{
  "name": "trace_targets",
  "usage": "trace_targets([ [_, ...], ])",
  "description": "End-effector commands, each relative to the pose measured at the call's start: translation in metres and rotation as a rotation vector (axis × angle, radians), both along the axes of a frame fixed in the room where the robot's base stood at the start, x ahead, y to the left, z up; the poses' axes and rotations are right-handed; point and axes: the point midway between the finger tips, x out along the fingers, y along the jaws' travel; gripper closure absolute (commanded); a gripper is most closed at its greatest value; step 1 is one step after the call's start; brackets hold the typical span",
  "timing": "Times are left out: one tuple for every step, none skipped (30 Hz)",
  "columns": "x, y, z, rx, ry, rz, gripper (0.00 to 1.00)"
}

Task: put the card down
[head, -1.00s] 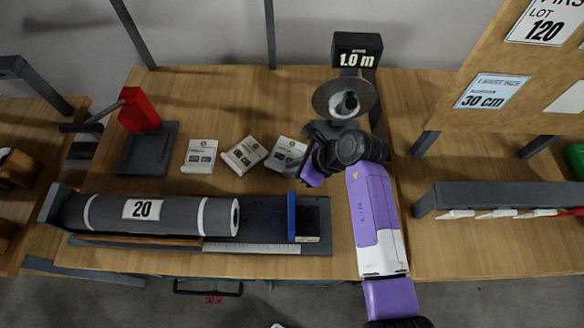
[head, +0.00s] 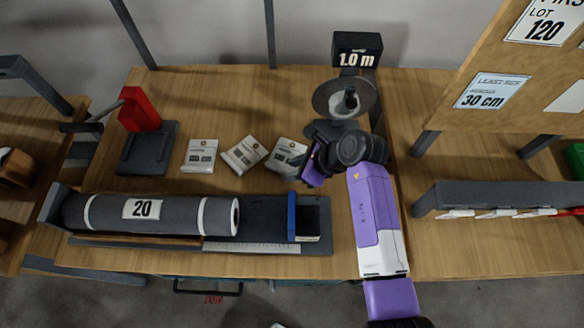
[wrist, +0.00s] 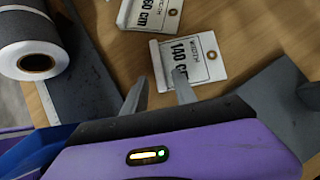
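The white card marked "140 cm" (wrist: 200,60) lies among the cards on the wooden table. In the head view it is the rightmost of three cards (head: 287,154). My gripper (wrist: 161,76) is open, its two grey fingers apart with bare wood showing between them. The right finger overlaps the card's near left part in the wrist view. The left finger is just left of the card's raised left edge. I cannot tell whether either finger touches it. In the head view my gripper (head: 310,167) is right beside this card, its fingertips not clear.
Two more cards (head: 243,155) (head: 200,156) lie to the left. A grey roll marked 20 (head: 145,212) rests in front beside a ruler and a blue upright (head: 291,217).

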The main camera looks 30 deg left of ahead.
Motion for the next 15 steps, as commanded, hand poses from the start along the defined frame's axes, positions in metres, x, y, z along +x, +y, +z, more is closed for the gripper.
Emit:
trace_targets([
  [0.002, -0.005, 0.005, 0.001, -0.002, -0.003, 0.67],
  [0.003, -0.007, 0.009, 0.002, -0.002, -0.004, 0.67],
  [0.003, -0.012, 0.015, 0.002, -0.002, -0.003, 0.67],
  [0.004, -0.015, 0.019, 0.003, -0.003, -0.005, 0.67],
  [0.005, -0.019, 0.024, 0.003, -0.004, -0.004, 0.67],
  [0.006, -0.024, 0.031, 0.003, -0.004, -0.004, 0.67],
  [0.006, -0.028, 0.036, 0.003, -0.004, -0.004, 0.67],
  [0.007, -0.031, 0.041, 0.003, -0.004, -0.004, 0.67],
  [0.007, -0.037, 0.048, 0.003, -0.004, -0.004, 0.67],
  [0.008, -0.04, 0.052, 0.003, -0.004, -0.003, 0.67],
  [0.009, -0.043, 0.057, 0.004, -0.004, -0.004, 0.67],
  [0.009, -0.048, 0.063, 0.002, -0.003, -0.002, 0.67],
  [0.009, -0.051, 0.067, 0.003, -0.004, -0.003, 0.67],
  [0.009, -0.054, 0.07, 0.0, -0.003, -0.003, 0.67],
  [0.01, -0.057, 0.075, 0.001, -0.003, -0.002, 0.67],
])
